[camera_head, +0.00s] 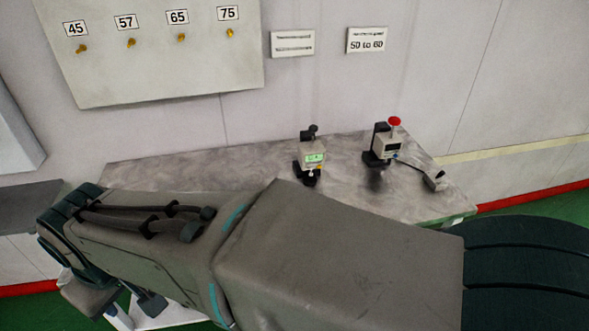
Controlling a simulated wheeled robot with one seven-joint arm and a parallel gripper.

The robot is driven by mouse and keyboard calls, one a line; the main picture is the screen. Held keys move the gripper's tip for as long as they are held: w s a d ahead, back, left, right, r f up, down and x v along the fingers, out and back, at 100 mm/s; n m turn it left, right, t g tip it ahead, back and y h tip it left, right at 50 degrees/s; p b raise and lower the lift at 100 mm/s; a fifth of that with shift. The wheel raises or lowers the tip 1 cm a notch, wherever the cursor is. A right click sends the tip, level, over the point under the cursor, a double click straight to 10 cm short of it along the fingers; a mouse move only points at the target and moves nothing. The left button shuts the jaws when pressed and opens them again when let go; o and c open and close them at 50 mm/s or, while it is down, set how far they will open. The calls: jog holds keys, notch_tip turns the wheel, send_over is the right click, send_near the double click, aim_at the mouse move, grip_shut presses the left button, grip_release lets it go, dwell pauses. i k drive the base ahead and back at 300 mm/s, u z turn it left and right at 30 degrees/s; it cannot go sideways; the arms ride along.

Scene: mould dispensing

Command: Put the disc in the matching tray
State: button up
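My own arm lies across the lower half of the view and hides much of what is below it. Part of my gripper (120,306) shows at the lower left, below the wrist end of the arm. Its fingertips are too hidden to tell whether they are apart or hold anything. I cannot make out a disc. A white surface (172,315) shows beside the gripper at the bottom edge; I cannot tell whether it is a tray.
A grey table (235,163) stands against the wall. On it are a device with a green display (314,158) and a device with a red knob (386,147). A wall board (150,75) has pegs labelled 45, 57, 65 and 75. A sign (367,41) reads "50 to 60".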

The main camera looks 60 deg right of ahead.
aim_at(308, 182)
jog(key=k, duration=0.3)
jog(key=z, duration=1.25)
jog(key=i, duration=0.5)
jog(key=z, duration=0.05)
